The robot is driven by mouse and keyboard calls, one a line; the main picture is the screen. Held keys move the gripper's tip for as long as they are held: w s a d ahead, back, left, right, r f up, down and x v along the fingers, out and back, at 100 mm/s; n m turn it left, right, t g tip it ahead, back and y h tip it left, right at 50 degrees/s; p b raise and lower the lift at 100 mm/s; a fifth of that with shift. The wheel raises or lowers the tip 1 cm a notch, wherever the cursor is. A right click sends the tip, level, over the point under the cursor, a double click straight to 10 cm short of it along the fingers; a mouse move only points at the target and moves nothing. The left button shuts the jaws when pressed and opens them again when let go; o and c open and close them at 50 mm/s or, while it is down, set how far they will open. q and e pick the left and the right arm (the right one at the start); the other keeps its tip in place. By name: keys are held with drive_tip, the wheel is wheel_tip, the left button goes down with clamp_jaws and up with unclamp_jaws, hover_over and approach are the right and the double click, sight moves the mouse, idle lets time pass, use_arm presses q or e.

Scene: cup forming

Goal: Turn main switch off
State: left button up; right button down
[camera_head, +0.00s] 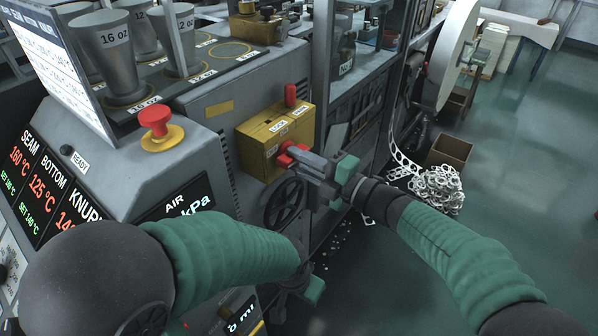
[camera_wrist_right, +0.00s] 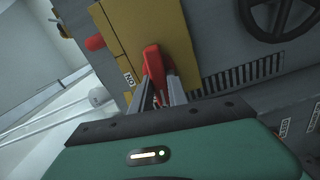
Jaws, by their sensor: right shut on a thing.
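The main switch is a yellow box (camera_head: 255,148) on the grey machine's side. A red handle (camera_head: 286,158) sticks out of its front. The red handle (camera_wrist_right: 153,58) also shows in the right wrist view, against the yellow box (camera_wrist_right: 118,28). My right gripper (camera_head: 297,156) is shut on the red handle; its two fingers lie on either side of it in the right wrist view (camera_wrist_right: 160,90). My left gripper (camera_head: 300,288) hangs low in front of the machine, away from the switch; its fingers are mostly hidden by my left arm.
A second red knob (camera_head: 290,95) stands on top of the yellow box. A black handwheel (camera_head: 285,204) sits just below the box. A red mushroom button (camera_head: 156,120) is on the panel to the left. A cardboard box (camera_head: 449,152) and scrap pile (camera_head: 436,190) lie on the floor.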

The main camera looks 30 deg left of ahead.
drive_tip(key=shift+s+f+n+b, duration=0.1)
drive_tip(key=shift+f+n+b, duration=0.25)
drive_tip(key=shift+n+b, duration=0.55)
drive_tip(key=c, duration=1.3)
unclamp_jaws()
drive_tip(key=shift+r, duration=0.15)
drive_tip(key=shift+d, duration=0.3)
drive_tip(key=d, duration=1)
drive_tip(key=s+d, duration=0.1)
drive_tip(key=d, duration=0.5)
drive_tip(key=shift+s+d+p, duration=0.1)
drive_tip(key=shift+p, duration=0.25)
